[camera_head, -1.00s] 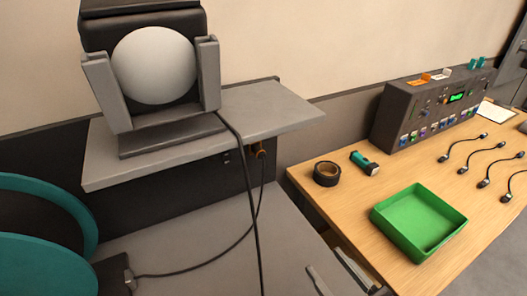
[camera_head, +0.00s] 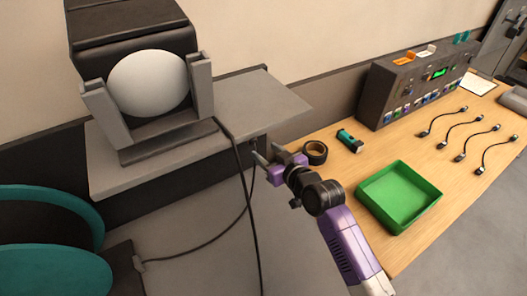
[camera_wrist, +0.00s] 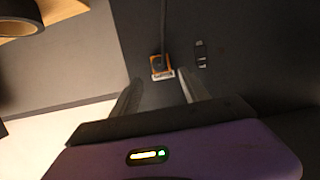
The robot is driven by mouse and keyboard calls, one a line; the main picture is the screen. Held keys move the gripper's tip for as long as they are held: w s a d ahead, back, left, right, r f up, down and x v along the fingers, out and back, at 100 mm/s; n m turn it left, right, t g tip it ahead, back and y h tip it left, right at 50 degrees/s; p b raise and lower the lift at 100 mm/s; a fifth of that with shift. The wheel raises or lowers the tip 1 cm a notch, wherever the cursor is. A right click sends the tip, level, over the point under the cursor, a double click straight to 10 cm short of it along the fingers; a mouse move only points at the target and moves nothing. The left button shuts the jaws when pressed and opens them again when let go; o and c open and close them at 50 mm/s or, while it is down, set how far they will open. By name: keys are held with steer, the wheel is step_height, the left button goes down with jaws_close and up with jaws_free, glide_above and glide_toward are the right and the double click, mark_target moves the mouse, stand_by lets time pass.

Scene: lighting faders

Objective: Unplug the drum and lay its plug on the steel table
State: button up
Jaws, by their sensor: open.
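The teal cable drum (camera_head: 50,270) stands at the lower left in the head view. My gripper (camera_head: 267,158) is open and empty close to that wall. In the wrist view its two fingers (camera_wrist: 158,88) point towards the socket, apart from the plug. In the head view my gripper hides the plug.
A lamp (camera_head: 150,85) stands on a grey shelf (camera_head: 260,100) above; its cable (camera_head: 245,200) hangs down past the shelf edge. On the wooden table are a tape roll (camera_head: 315,153), a green tray (camera_head: 400,195) and a control desk (camera_head: 410,85).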

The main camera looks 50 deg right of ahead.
mark_target(254, 142)
steer(key=b+x, duration=0.4)
steer(key=x, duration=0.3)
steer(key=shift+w+d+f, duration=0.15)
steer(key=shift+w, duration=0.15)
steer(key=shift+w+d+b, duration=0.15)
steer(key=shift+w+b, duration=0.2)
steer(key=shift+w, duration=0.05)
steer(key=shift+c, duration=0.2)
jaws_close()
steer(key=shift+s, duration=0.2)
steer(key=shift+s+a+p, duration=0.2)
steer(key=shift+s+p, duration=0.1)
steer(key=shift+s, duration=0.35)
steer(key=shift+s+a+p, duration=0.25)
steer(key=shift+s, duration=0.4)
steer(key=shift+s+a+p, duration=0.2)
steer(key=shift+s+p, duration=0.1)
steer(key=shift+s, duration=0.4)
